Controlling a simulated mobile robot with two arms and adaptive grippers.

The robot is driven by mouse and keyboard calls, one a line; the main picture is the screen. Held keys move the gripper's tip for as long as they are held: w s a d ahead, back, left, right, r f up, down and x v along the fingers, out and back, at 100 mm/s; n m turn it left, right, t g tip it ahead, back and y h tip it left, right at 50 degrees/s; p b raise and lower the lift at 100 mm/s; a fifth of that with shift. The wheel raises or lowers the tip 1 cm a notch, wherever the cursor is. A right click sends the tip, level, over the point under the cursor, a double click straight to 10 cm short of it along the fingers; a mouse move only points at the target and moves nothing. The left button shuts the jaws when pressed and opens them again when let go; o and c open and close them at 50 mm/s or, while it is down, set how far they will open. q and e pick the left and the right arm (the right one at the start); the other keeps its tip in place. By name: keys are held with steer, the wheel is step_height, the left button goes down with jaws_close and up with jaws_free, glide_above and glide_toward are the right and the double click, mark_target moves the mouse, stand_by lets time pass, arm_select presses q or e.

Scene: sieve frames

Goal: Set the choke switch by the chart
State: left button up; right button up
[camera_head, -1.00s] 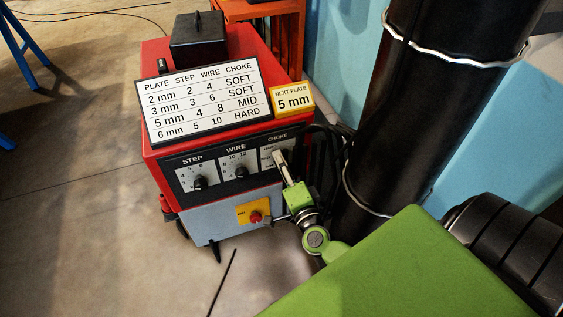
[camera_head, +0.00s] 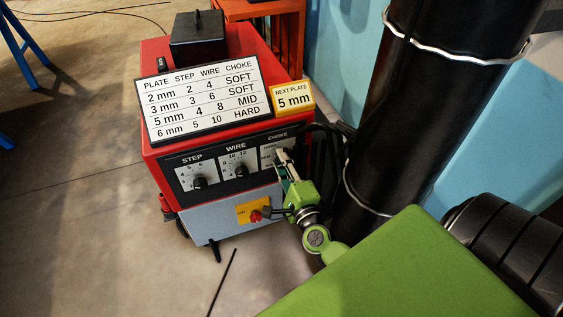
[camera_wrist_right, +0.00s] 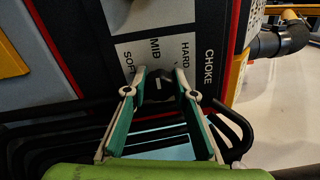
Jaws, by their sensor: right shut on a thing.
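The choke switch (camera_wrist_right: 159,87) is a dark round knob with a white mark, under the labels SOFT, MID and HARD in the right wrist view. My right gripper (camera_wrist_right: 161,82) is shut on it, one finger on each side; the head view shows it at the panel's right end (camera_head: 283,160). There the fingers hide the knob. The mark is short, and I cannot tell surely which label it points to. The chart (camera_head: 203,100) reads 5 mm: step 4, wire 8, choke MID. The yellow card (camera_head: 294,98) reads NEXT PLATE 5 mm. My left gripper is not in view.
The red machine (camera_head: 155,133) also carries a step knob (camera_head: 200,183), a wire knob (camera_head: 241,171) and a red button (camera_head: 256,216) on a yellow plate near my gripper. Black cables (camera_head: 335,140) and a thick black column (camera_head: 400,110) stand close on the right.

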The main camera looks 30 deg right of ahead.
steer(key=o, duration=1.1)
steer(key=shift+s, duration=0.15)
steer(key=v, duration=1.1)
steer(key=shift+s+a, duration=0.2)
steer(key=shift+s, duration=0.2)
